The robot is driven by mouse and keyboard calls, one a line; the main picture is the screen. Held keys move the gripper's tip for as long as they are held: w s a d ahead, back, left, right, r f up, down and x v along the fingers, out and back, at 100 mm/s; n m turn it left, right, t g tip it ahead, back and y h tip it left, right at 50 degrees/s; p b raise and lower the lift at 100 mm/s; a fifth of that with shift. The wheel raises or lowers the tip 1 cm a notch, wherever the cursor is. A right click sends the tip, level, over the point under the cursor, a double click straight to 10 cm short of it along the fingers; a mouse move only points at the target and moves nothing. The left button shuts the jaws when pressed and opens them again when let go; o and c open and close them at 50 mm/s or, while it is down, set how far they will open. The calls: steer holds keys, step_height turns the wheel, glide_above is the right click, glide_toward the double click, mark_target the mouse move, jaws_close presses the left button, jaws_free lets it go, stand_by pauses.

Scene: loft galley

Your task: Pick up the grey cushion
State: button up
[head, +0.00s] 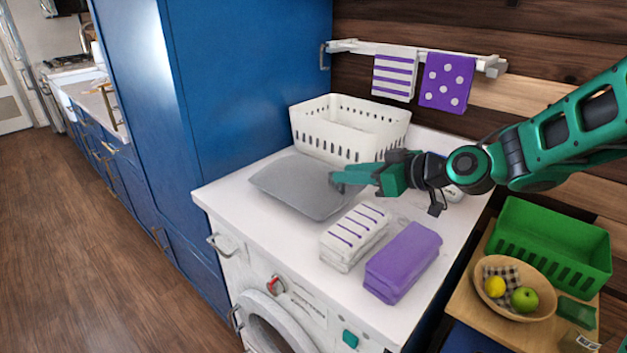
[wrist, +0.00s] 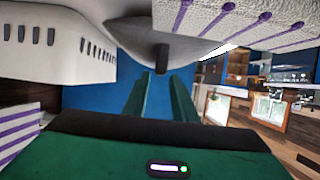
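The grey cushion (head: 298,188) lies flat on the white counter top (head: 235,192) above the washing machine. My gripper (head: 336,182) is at the cushion's right edge, reaching in from the right, and overlaps that edge in the head view. In the wrist view, my gripper's (wrist: 166,85) two green fingers are apart, with blue cabinet showing between them. A pale grey surface, apparently the cushion (wrist: 140,32), is at the top middle, beside the fingers. I cannot tell whether they touch it.
A white basket (head: 345,142) stands behind the cushion. A striped folded towel (head: 352,238) and a purple one (head: 402,262) lie in front to the right. A towel rail (head: 425,50) is on the wall. A green crate (head: 550,250) and fruit bowl (head: 535,305) are at right.

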mark_target(306, 179)
steer(key=shift+f+x, duration=0.2)
steer(key=shift+x, duration=1.1)
steer(key=shift+f+x, duration=0.2)
steer(key=shift+x, duration=1.05)
steer(key=shift+d, duration=0.15)
jaws_close()
